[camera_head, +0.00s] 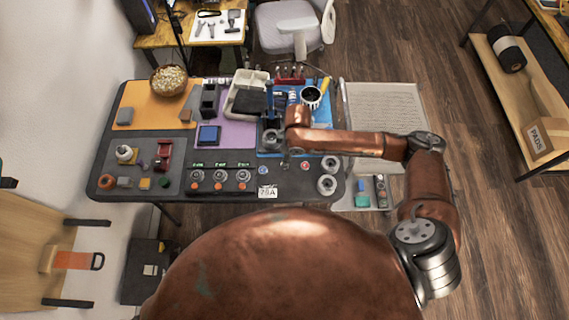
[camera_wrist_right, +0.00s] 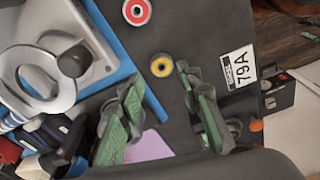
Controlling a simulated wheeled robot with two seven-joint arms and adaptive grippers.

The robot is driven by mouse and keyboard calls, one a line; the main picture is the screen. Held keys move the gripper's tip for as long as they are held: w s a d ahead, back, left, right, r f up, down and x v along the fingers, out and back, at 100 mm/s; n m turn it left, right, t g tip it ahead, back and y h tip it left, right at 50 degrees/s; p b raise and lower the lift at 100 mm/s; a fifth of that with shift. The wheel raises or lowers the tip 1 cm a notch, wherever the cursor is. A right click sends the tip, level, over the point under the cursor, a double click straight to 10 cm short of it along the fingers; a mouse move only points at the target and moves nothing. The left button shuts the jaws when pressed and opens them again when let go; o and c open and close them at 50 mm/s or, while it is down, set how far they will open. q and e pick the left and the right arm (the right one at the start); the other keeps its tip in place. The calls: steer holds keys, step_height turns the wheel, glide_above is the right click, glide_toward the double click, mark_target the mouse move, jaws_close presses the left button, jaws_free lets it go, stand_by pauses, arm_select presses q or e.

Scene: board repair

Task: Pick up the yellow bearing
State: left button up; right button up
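The yellow bearing (camera_wrist_right: 161,65) is a small yellow ring with a dark centre, lying on the dark table top. In the right wrist view it shows just beyond the gap between the fingertips of my right gripper (camera_wrist_right: 158,80). The green-padded fingers are apart, with nothing held between them. In the head view the bearing is too small to make out clearly. My right arm reaches in from the right there, over the table's front right part. My left gripper is in neither view.
A red-ringed bearing (camera_wrist_right: 137,11) lies near the yellow one. A white card marked 79A (camera_wrist_right: 238,75) lies to its right. A blue-edged mat with a grey device (camera_wrist_right: 60,45) is on the left. Grey rings (camera_head: 327,184) sit at the table's right edge.

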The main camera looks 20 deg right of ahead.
steer(key=f, duration=0.3)
steer(key=shift+a+f+b, duration=0.25)
steer(key=shift+f+b, duration=0.05)
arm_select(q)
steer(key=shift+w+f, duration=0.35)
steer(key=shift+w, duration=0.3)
arm_select(e)
steer(key=c, duration=0.9)
